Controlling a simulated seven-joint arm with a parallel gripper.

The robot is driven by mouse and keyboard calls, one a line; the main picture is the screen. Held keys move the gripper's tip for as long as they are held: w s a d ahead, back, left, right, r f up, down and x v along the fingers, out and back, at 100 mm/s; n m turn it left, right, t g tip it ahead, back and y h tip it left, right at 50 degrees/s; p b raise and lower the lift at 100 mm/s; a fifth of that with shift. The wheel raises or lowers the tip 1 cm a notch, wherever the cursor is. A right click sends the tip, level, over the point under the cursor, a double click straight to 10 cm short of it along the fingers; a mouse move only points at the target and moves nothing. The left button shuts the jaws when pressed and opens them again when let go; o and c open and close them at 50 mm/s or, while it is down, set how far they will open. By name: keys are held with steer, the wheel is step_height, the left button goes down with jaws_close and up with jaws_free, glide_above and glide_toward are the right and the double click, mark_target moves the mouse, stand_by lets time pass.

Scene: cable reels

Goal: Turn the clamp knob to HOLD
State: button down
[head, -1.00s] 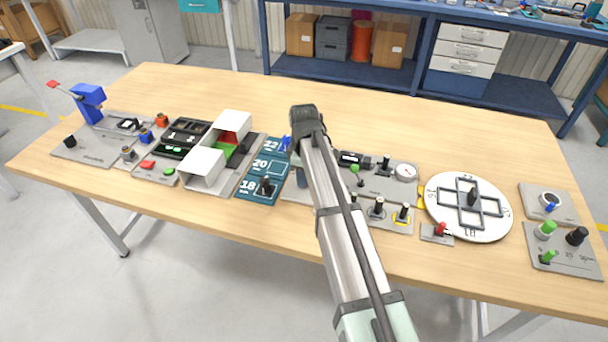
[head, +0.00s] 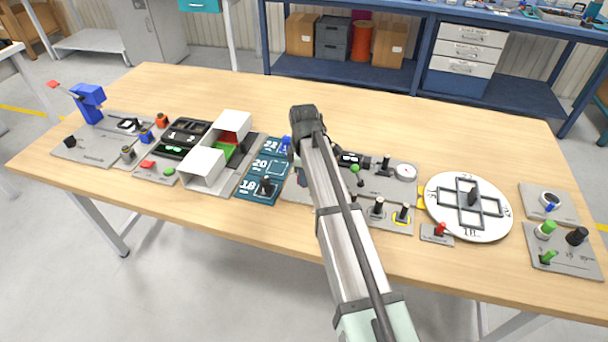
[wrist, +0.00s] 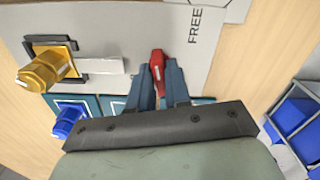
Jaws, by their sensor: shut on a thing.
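The red clamp knob (wrist: 158,62) shows in the wrist view, with a short white mark on it. My gripper (wrist: 159,88) has its two blue fingers shut on the knob, one on each side. The knob stands on a grey plate (wrist: 120,25) and its long side runs roughly up and down in the picture. The word FREE is printed on the plate to the right of the knob. No HOLD label is visible. In the head view my own arm hides the clamp knob and my fingers.
In the wrist view, a yellow knob (wrist: 45,70) and a blue knob (wrist: 70,122) are at left. In the head view, a white divided box (head: 204,167) and a teal numbered panel (head: 262,188) are left of my arm. A round white dial (head: 440,215) is at right.

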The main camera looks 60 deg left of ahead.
steer(key=n, duration=0.7)
steer(key=shift+n, duration=1.2)
steer(key=n, duration=0.2)
steer(key=shift+n, duration=0.4)
steer(key=n, duration=0.3)
steer(key=shift+n, duration=0.3)
steer(key=c, duration=1.1)
jaws_free()
